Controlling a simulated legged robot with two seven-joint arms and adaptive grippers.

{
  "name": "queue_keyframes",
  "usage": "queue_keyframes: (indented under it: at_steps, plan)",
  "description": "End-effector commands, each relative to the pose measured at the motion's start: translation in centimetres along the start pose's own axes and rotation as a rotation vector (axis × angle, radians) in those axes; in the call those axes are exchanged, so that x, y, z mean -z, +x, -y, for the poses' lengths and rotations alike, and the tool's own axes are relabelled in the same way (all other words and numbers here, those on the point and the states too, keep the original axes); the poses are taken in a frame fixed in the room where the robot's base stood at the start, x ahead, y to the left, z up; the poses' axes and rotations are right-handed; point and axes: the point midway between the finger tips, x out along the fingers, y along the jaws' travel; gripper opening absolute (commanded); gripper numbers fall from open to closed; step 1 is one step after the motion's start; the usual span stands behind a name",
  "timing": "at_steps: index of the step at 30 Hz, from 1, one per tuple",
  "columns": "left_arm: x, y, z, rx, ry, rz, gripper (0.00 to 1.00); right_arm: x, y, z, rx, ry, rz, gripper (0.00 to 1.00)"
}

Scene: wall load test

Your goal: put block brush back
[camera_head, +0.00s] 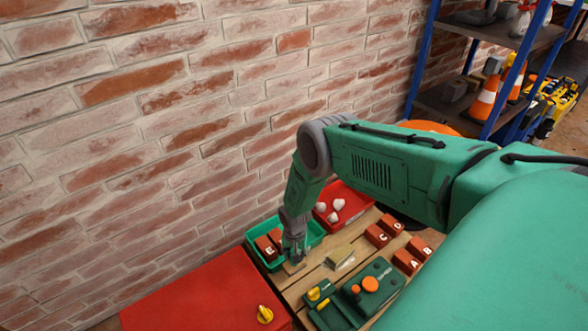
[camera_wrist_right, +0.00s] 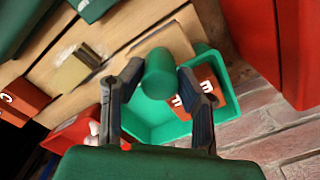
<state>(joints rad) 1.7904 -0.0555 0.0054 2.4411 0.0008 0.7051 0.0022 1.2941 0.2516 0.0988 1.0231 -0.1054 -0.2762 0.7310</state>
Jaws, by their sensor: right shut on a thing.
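The block brush shows in the right wrist view as a green rounded handle (camera_wrist_right: 159,74) with a tan block (camera_wrist_right: 172,42) behind it. My right gripper (camera_wrist_right: 158,76) has its two dark fingers closed on either side of the handle. In the head view my right gripper (camera_head: 294,256) points down at the near edge of the green tray (camera_head: 316,232), and a tan edge of the brush (camera_head: 293,267) shows below it. I cannot tell whether the brush touches the table. My left gripper is in neither view.
Red blocks, one marked E (camera_head: 269,249), sit in the green tray. A red tray (camera_head: 348,203) with white lumps is behind. A tan block (camera_head: 340,257), lettered red blocks (camera_head: 384,229) and green devices (camera_head: 369,289) share the wooden table. A red box (camera_head: 205,298) stands left, beside the brick wall.

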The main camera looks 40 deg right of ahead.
Motion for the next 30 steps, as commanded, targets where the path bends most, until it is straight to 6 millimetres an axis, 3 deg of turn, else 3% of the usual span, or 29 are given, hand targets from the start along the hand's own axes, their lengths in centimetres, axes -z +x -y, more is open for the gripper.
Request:
queue_keyframes:
  at_steps: [1,3,11,17,29,30]
  plan:
    - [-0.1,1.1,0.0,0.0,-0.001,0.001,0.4,-0.2,1.6,0.1,-0.001,-0.003,0.0,0.02]
    - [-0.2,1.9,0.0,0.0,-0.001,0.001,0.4,-0.2,2.8,0.2,-0.003,-0.005,-0.001,0.02]
    - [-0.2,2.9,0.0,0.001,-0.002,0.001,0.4,-0.1,5.1,0.1,0.001,-0.005,0.003,0.02]
    - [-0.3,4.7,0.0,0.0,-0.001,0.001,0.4,-0.1,8.1,0.1,0.001,-0.005,0.005,0.02]
    - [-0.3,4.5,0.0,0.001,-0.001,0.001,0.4,-0.2,8.4,0.2,-0.001,-0.006,0.003,0.0]
    - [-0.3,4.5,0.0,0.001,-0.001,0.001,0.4,-0.2,8.4,0.2,0.0,-0.006,0.003,0.36]
